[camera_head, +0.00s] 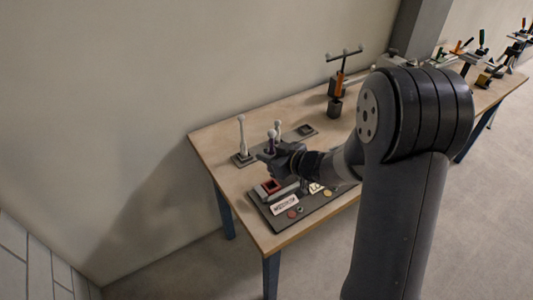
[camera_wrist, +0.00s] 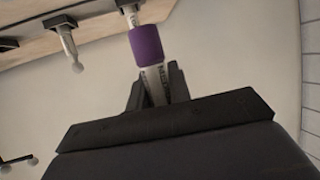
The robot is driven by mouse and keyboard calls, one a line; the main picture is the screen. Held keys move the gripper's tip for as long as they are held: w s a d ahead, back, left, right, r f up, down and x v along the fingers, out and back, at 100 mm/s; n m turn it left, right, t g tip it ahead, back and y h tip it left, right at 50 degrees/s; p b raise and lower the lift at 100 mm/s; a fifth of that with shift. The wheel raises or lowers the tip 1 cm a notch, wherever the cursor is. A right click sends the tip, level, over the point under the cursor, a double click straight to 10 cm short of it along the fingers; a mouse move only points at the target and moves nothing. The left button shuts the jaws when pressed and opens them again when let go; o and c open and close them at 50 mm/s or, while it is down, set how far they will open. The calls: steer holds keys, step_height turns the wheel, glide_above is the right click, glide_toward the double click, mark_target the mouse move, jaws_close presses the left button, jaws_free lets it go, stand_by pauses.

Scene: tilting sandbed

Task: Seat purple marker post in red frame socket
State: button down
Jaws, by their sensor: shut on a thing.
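My gripper (camera_wrist: 155,88) is shut on the purple marker post (camera_wrist: 146,44). In the wrist view its pale shaft lies between the fingers and its purple band is just beyond them. In the head view the purple post (camera_head: 271,144) rises roughly upright above the gripper (camera_head: 266,155); its lower end is hidden. The red frame socket (camera_head: 271,186) is on the dark board near the table's front left, below the gripper in the picture. The post and the socket look apart.
A white post (camera_head: 242,135) stands on a grey strip behind the gripper, and another white-topped post (camera_head: 278,125) shows close behind the purple one. The dark board (camera_head: 265,217) bears a label and small discs. An orange and black stand (camera_head: 337,90) is farther back on the table (camera_head: 205,140).

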mark_target(268, 182)
steer(key=shift+f+b, duration=4.05)
steer(key=shift+f, duration=0.35)
steer(key=c, duration=1.2)
jaws_free()
steer(key=shift+c, duration=0.2)
steer(key=shift+d, duration=0.1)
steer(key=p+v, duration=0.1)
steer(key=v, duration=0.9)
steer(key=shift+s+d+r, duration=0.15)
steer(key=shift+s+r, duration=0.05)
steer(key=shift+s, duration=0.15)
steer(key=shift+w+f, duration=0.1)
